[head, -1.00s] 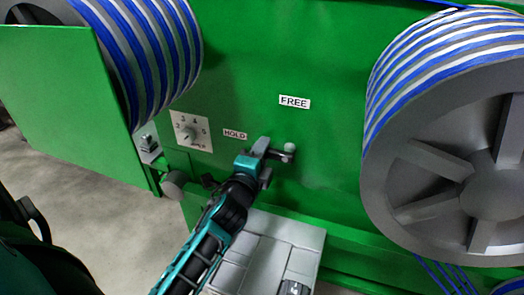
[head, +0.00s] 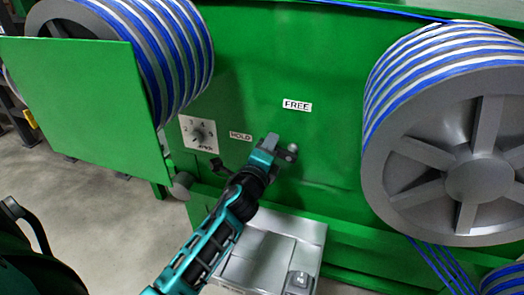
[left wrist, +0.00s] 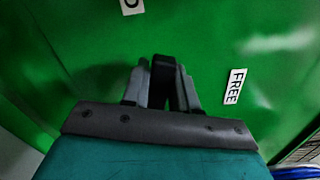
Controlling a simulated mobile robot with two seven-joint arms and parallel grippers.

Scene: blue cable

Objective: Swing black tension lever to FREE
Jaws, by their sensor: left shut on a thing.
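The black tension lever (left wrist: 162,72) shows in the left wrist view as a dark bar between the two grey fingers. My left gripper (left wrist: 161,88) is shut on it, close to the green panel. In the head view my left gripper (head: 272,148) is below and between the white HOLD label (head: 241,136) and the white FREE label (head: 297,105). A small grey round knob (head: 292,149) shows just right of the fingers. The fingers hide most of the lever in the head view. The FREE label also shows in the left wrist view (left wrist: 234,86). My right gripper is out of view.
A numbered dial (head: 199,134) is left of HOLD. A large grey reel (head: 455,165) with blue and white cable stands at right, another cable drum (head: 172,55) at upper left. A green plate (head: 85,105) stands at left. A grey box (head: 268,252) sits below the gripper.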

